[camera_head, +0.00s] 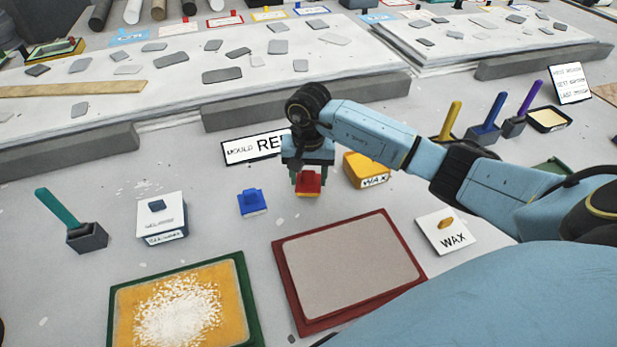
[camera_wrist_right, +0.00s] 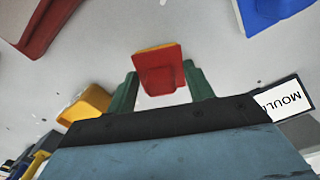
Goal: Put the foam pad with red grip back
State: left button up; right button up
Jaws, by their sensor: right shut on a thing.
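The foam pad with red grip (camera_head: 309,189) is held by my right gripper (camera_head: 308,178), near the middle of the table, just in front of the "MOULD RE..." sign. In the right wrist view the pad (camera_wrist_right: 158,72) sits between the two green fingers of the gripper (camera_wrist_right: 160,85). I cannot tell whether its underside touches the table. A foam pad with blue grip (camera_head: 251,203) stands on the table to its left. My left gripper is not in view.
A red-framed grey panel (camera_head: 282,275) lies in front of the pad. A yellow WAX box (camera_head: 365,168) stands to its right. The "MOULD RE..." sign (camera_head: 245,152) is behind it. A green-framed yellow mould (camera_head: 125,310) with white flakes lies front left. Bare table surrounds the blue pad.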

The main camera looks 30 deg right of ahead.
aim_at(309, 173)
jog(key=shift+f, duration=0.45)
jog(key=shift+f, duration=0.15)
jog(key=o, duration=0.9)
notch_tip(309, 173, up, 12)
jog(key=shift+r, duration=0.15)
